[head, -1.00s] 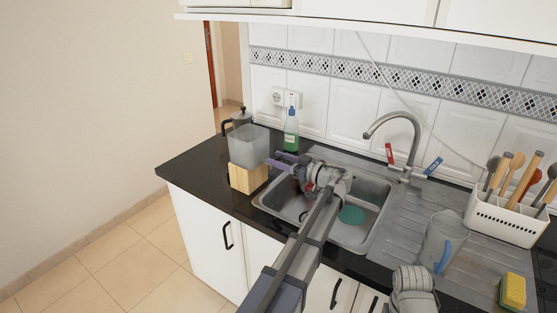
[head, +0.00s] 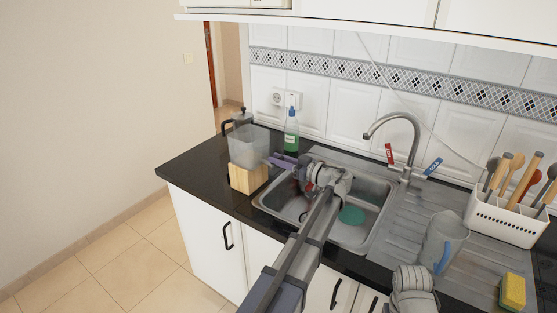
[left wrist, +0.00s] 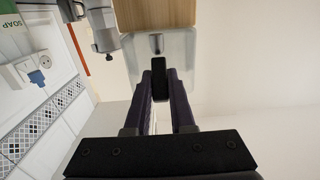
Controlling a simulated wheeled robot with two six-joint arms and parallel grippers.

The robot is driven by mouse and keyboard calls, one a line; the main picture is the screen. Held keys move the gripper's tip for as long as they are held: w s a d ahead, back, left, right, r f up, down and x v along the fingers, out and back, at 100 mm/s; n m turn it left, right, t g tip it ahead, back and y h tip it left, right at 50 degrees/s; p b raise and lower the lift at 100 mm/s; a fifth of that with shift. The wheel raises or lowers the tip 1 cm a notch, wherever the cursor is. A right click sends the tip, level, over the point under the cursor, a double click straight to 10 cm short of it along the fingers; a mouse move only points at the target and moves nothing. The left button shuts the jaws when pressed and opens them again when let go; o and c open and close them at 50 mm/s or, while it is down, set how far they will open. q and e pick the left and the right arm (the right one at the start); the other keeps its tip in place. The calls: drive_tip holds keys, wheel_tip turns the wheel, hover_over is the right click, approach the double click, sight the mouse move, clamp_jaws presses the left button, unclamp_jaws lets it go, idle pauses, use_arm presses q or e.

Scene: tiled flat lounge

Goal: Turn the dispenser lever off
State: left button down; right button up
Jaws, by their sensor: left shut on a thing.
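The dispenser is a clear grey tank (head: 248,146) on a wooden block base (head: 248,178) at the left end of the black counter. In the left wrist view, its wooden base (left wrist: 155,13) is at the top, with a silver tap (left wrist: 156,44) and a black lever (left wrist: 159,77) below it. My left gripper (head: 272,160) is at the tank's right side. In the left wrist view its purple fingers (left wrist: 159,84) are shut on the black lever, one on each side. The lever's far end is partly hidden between them. My right gripper does not show; only part of my right arm does.
A green soap bottle (head: 291,132) and a moka pot (head: 241,117) stand behind the dispenser. The sink (head: 374,222) with its curved faucet (head: 402,122) lies under my left arm. A clear jug (head: 440,243), utensil rack (head: 508,220) and sponge (head: 513,291) are at right.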

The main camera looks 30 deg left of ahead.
sight(265, 160)
use_arm(q)
drive_tip(key=shift+r+p, duration=0.3)
drive_tip(key=shift+p, duration=0.05)
drive_tip(key=h+p, duration=0.1)
drive_tip(key=p, duration=0.1)
drive_tip(key=r+h+p, duration=0.1)
drive_tip(key=p, duration=0.2)
drive_tip(key=a+h+p, duration=0.1)
drive_tip(key=h+p, duration=0.1)
drive_tip(key=p, duration=0.1)
drive_tip(key=shift+r+g, duration=0.25)
drive_tip(key=shift+g, duration=0.05)
drive_tip(key=h+p, duration=0.2)
drive_tip(key=p, duration=0.1)
drive_tip(key=a+h+p, duration=0.1)
drive_tip(key=h+p, duration=0.1)
drive_tip(key=p, duration=0.2)
drive_tip(key=shift+f+h+p, duration=0.1)
drive_tip(key=shift+h+p, duration=0.2)
drive_tip(key=shift+a+f+h+p, duration=0.2)
drive_tip(key=shift+a+h+p, duration=0.1)
drive_tip(key=shift+h+p, duration=0.7)
drive_tip(key=c, duration=0.8)
unclamp_jaws()
drive_tip(key=shift+w, duration=0.1)
drive_tip(key=shift+o, duration=0.2)
